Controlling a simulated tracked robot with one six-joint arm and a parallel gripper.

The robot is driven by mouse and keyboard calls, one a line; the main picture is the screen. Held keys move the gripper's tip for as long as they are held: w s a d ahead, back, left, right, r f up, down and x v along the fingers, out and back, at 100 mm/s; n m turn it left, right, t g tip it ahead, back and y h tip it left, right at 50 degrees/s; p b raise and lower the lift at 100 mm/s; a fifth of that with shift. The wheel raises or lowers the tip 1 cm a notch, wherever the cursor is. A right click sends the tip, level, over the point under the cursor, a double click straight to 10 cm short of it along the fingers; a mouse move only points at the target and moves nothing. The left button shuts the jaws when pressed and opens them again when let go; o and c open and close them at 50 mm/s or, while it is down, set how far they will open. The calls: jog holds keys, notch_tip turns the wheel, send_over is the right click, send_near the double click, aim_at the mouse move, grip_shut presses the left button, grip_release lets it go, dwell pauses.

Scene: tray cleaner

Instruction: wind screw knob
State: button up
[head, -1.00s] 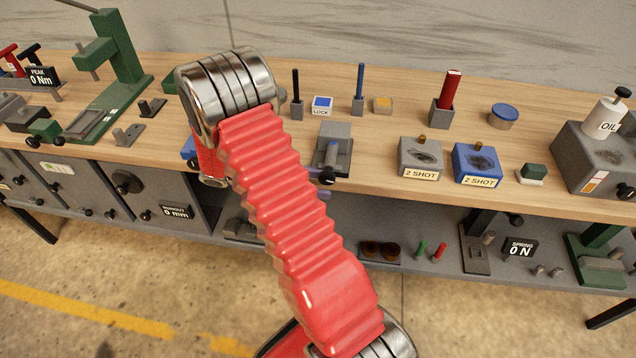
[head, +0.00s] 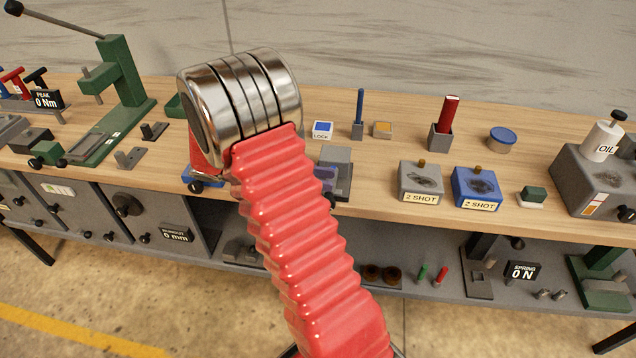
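I cannot tell which knob is the screw knob. Several dark knobs show in the head view: a large round one (head: 127,204) on the grey drawer front below the bench, and a small black one (head: 196,187) by a blue part at the bench's front edge. A grey block fixture (head: 336,172) stands on the bench, partly hidden behind my arm. My red ribbed arm with its metal joint fills the middle of the view. My gripper is not visible; the arm hides the area behind it.
A lower shelf holds small parts.

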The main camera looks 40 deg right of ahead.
jog(key=shift+d, duration=0.1)
jog(key=shift+s+d, duration=0.25)
jog(key=shift+d, duration=0.05)
jog(key=s+d+r+m+t+y, duration=0.2)
jog(key=s+m+t+y, duration=0.1)
jog(key=s+y, duration=0.5)
jog(key=s+d+r+m+t+y, duration=0.2)
jog(key=s+d+m+t+y, duration=0.15)
jog(key=s+y, duration=0.45)
jog(key=w+r+n+t+h, duration=0.1)
jog(key=w+n+t+h, duration=0.1)
jog(key=w+n+t, duration=0.4)
jog(key=w+a+t, duration=0.1)
jog(key=w+t, duration=0.4)
jog(key=shift+w+r, duration=0.3)
